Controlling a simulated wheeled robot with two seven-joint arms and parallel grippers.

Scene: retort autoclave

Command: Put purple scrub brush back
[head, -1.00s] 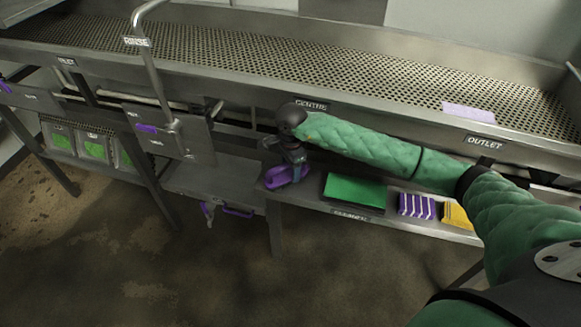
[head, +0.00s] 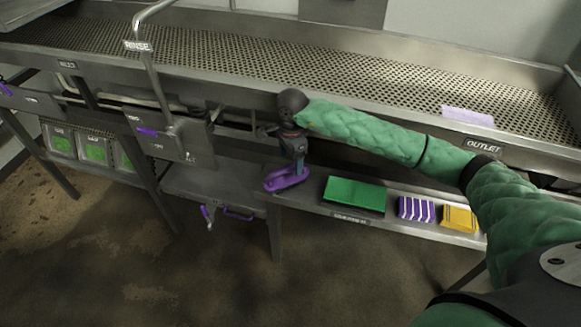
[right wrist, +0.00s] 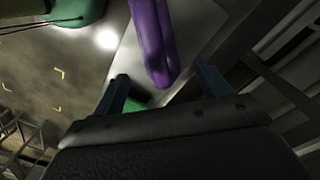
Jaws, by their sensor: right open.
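The purple scrub brush (head: 287,178) rests on the left end of the lower shelf, left of a green block. In the right wrist view the purple brush (right wrist: 152,40) reaches in from the top, between the fingers in the picture. My right gripper (head: 298,172) points down just above the brush; in the right wrist view its two fingers (right wrist: 160,88) are spread apart. I cannot tell whether they touch the brush. Its bristle side is hidden. My left gripper is not in view.
The lower shelf (head: 400,220) also bears a green block (head: 354,194), a purple-and-white striped stack (head: 416,209) and yellow pads (head: 459,218). A perforated metal trough (head: 330,75) runs above. A rinse pipe (head: 150,75) stands left. Purple-handled tools hang lower left.

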